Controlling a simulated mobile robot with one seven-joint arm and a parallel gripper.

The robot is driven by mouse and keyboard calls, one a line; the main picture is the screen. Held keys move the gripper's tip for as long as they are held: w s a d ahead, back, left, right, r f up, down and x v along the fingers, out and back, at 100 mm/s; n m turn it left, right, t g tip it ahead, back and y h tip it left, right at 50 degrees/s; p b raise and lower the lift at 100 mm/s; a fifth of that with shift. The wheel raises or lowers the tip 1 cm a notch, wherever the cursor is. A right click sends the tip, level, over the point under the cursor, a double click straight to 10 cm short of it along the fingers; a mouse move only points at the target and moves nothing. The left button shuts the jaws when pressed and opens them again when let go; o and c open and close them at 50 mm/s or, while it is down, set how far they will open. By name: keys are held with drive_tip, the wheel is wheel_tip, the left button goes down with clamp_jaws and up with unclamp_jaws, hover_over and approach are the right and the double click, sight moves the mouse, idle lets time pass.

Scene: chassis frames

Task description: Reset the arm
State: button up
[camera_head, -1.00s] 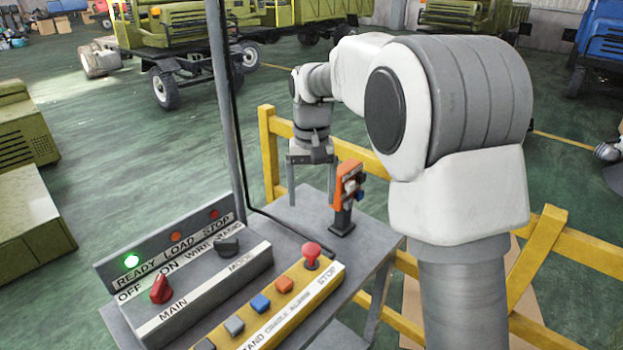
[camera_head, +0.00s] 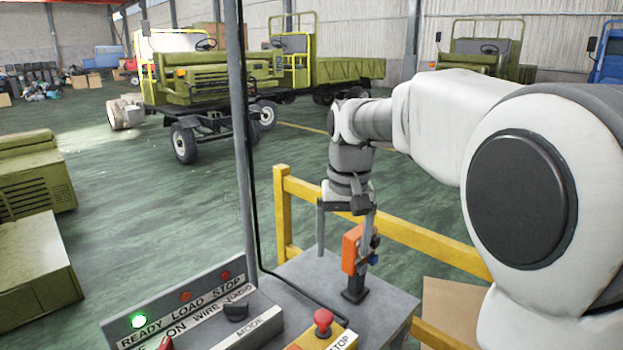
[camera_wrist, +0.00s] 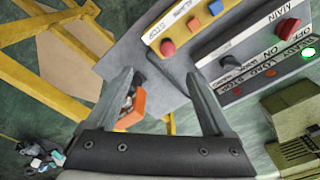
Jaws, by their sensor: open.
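My arm reaches out over the control stand, and my gripper (camera_head: 344,246) hangs at its end with the fingers pointing down. The jaws are open with nothing held between them. In the wrist view my gripper (camera_wrist: 160,76) shows two spread fingers. An orange handheld device (camera_head: 351,247) stands upright in a dark holder on the stand's far corner. In the head view it is just below and close to the right finger, partly overlapped. In the wrist view the orange device (camera_wrist: 131,108) shows beside the left finger; I cannot tell whether they touch.
The grey control stand (camera_head: 290,275) carries a panel with a lit green lamp (camera_head: 138,321) and a red stop button (camera_head: 323,322). A grey post with a black cable rises from it. A yellow railing (camera_head: 430,240) runs behind. Green trucks (camera_head: 205,90) stand farther back on open floor.

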drive_tip(key=s+d+t, duration=0.2)
drive_tip(key=s+d, duration=0.2)
drive_tip(key=s, duration=0.7)
drive_tip(key=s+d+f+t, duration=0.1)
drive_tip(key=s+d+t, duration=0.1)
drive_tip(key=s, duration=1)
drive_tip(key=shift+d+f+t, duration=0.25)
drive_tip(key=shift+d+t, duration=0.05)
drive_tip(key=shift+d, duration=0.6)
drive_tip(key=c, duration=0.6)
drive_tip(key=shift+a, duration=0.2)
